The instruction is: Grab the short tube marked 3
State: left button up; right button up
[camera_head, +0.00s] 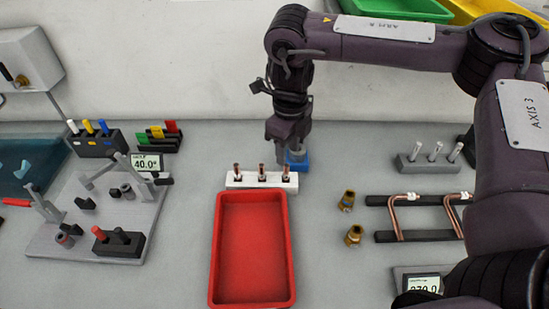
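Three short copper tubes with white bands stand upright in a white rack (261,187) just behind the red tray. They are the left tube (237,172), the middle tube (262,172) and the right tube (286,172). Their markings are too small to read, so I cannot tell which is number 3. My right gripper (287,152) points down behind the rack, near the right tube and by a blue block (302,162). Its fingertips are partly hidden and their opening is unclear. My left gripper is out of view.
An empty red tray (252,250) lies in front of the rack. Two brass fittings (348,200) (354,235) stand to its right, beside bent copper tubes (425,198) on black bars. A grey rack (428,164) holds white pins. A bending fixture (95,225) stands left.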

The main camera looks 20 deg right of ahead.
aim_at(287, 166)
jog(key=shift+s+f, duration=0.2)
jog(key=shift+f, duration=0.4)
jog(key=shift+s+f, duration=0.2)
jog(key=shift+f, duration=0.4)
jog(key=f, duration=0.2)
jog(key=w+f+p, duration=0.1)
jog(key=f, duration=0.1)
jog(key=shift+w+d, duration=0.1)
jog(key=shift+d, duration=0.05)
jog(key=shift+f, duration=0.55)
grip_shut()
